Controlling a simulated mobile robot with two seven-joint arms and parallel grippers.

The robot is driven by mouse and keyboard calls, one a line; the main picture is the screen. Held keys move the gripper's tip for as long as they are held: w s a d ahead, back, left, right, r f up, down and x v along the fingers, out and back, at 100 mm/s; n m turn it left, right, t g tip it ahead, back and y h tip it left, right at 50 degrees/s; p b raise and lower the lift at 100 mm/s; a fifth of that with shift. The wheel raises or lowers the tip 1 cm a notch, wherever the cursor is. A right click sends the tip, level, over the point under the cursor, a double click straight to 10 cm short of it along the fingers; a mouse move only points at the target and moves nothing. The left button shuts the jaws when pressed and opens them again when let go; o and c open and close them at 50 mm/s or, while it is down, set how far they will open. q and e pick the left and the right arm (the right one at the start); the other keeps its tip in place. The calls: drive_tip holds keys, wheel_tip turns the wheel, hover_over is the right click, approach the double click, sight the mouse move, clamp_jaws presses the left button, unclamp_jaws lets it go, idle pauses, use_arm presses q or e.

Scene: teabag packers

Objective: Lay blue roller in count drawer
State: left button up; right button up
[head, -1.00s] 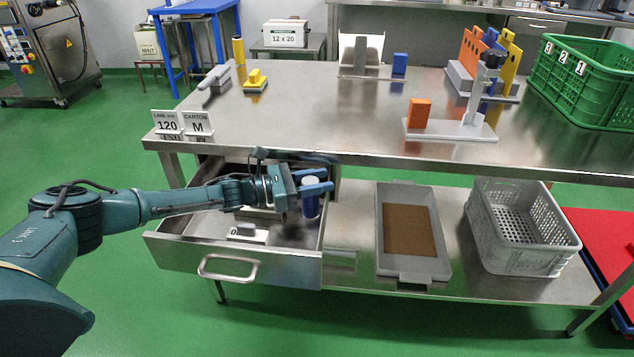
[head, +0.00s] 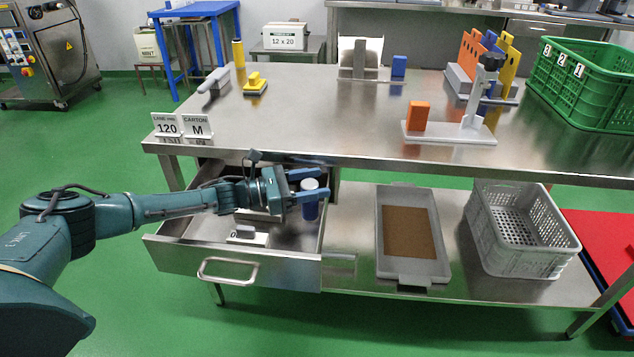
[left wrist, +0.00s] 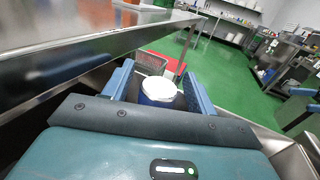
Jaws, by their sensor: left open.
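The blue roller (head: 310,209) has a white top and stands about upright at the right side of the pulled-out metal drawer (head: 225,262). Its lower end is hard to make out, so I cannot tell whether it touches the drawer floor. My left gripper (head: 314,184) is open at the roller, with its blue fingers on either side of it. In the left wrist view the roller (left wrist: 158,94) shows between the two spread fingers, with gaps beside it.
A small grey item (head: 246,232) on a white base sits in the drawer. The steel tabletop (head: 320,110) overhangs the drawer's back. On the lower shelf are a grey tray (head: 442,270) and a grey crate (head: 520,262). Signs reading 120 (head: 166,124) and M (head: 198,127) stand above.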

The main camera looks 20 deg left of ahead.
use_arm(q)
drive_tip(key=v, duration=0.6)
drive_tip(key=shift+s+a, duration=0.15)
